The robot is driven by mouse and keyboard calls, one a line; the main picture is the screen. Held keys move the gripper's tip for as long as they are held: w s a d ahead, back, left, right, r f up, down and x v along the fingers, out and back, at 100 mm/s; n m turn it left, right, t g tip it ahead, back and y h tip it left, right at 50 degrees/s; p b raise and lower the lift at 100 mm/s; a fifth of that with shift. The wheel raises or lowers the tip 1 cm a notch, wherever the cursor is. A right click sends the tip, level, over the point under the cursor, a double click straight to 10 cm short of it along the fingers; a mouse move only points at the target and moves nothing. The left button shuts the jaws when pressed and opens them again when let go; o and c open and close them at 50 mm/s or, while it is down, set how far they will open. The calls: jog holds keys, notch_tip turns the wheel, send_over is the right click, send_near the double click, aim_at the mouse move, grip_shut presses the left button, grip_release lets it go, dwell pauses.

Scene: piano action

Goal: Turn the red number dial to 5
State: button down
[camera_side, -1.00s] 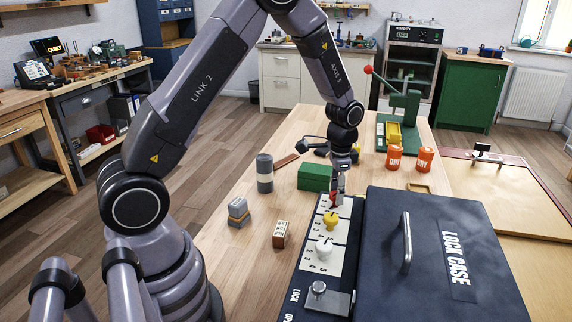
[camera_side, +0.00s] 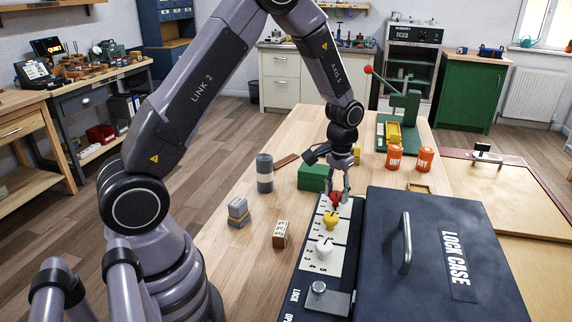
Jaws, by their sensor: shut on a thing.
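The red number dial (camera_side: 335,198) is at the far end of a row of dials on the white scale strip of the lock case. My gripper (camera_side: 339,197) points down over it, with its fingers closed around the red dial. The yellow dial (camera_side: 331,220) and the white dial (camera_side: 324,247) sit nearer in the same row. The lock case (camera_side: 450,262) is dark, with a grey handle on its lid. The red dial's pointer and the number it faces are too small to read.
A green box (camera_side: 313,177) stands just left of my gripper. A grey cylinder (camera_side: 264,173), a small grey block (camera_side: 238,212) and a brown block (camera_side: 281,234) stand on the wooden table. Two orange cans (camera_side: 394,158) stand behind the case.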

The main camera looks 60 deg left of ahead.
aim_at(336, 194)
dwell(0.4)
jog(key=c, duration=0.7)
grip_release()
notch_tip(336, 194, up, 12)
jog(key=s+r+m+t, duration=0.1)
jog(key=s+r, duration=0.3)
jog(key=s, duration=0.4)
jog(key=s+d+r+m+t, duration=0.1)
jog(key=s+r, duration=0.3)
jog(key=s, duration=0.5)
jog(key=s+d+r+m+t, duration=0.1)
jog(key=s+r+t, duration=0.2)
jog(key=s, duration=0.5)
jog(key=shift+s+d+r+t, duration=0.15)
jog(key=shift+s+r+t, duration=0.15)
jog(key=shift+r, duration=0.3)
